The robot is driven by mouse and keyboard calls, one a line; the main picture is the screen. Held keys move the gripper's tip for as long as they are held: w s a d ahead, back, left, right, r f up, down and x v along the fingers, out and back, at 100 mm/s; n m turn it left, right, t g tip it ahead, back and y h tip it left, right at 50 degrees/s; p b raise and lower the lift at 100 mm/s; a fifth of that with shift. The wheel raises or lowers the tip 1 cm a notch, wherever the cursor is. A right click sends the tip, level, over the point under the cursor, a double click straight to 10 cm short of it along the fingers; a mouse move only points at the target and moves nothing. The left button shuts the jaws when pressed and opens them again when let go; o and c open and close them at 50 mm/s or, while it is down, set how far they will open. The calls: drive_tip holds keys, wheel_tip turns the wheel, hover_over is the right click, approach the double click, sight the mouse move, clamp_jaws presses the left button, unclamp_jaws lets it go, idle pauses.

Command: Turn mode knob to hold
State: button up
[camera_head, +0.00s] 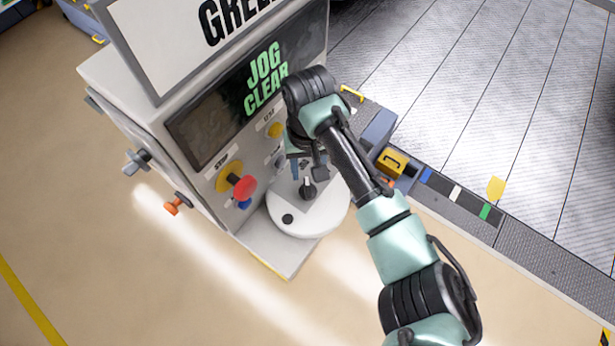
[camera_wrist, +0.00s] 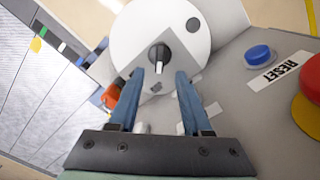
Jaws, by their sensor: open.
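The knob (camera_wrist: 159,57) is black with a white pointer mark and sits on a round white disc (camera_wrist: 190,62). In the wrist view its pointer is toward the bottom of the picture. In the head view the dark knob (camera_head: 308,189) stands up from the white disc (camera_head: 310,222), low in front of the console. My gripper (camera_head: 299,170) is open and hangs over the disc. In the wrist view its blue fingers (camera_wrist: 159,74) have their tips just short of the knob, one to each side. I see no contact. Mode lettering is not readable.
The console (camera_head: 150,130) stands behind, with a screen (camera_head: 265,75) reading JOG CLEAR. A red stop button (camera_head: 244,188) and a blue reset button (camera_wrist: 259,54) are beside the disc. A yellow case (camera_head: 392,162) lies to the right. The floor in front is clear.

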sight(308, 186)
wheel_tip(308, 186, down, 7)
drive_tip(key=shift+f+p, duration=0.1)
drive_tip(key=shift+p, duration=0.25)
clamp_jaws()
drive_tip(key=shift+w, duration=0.1)
idle(1.2)
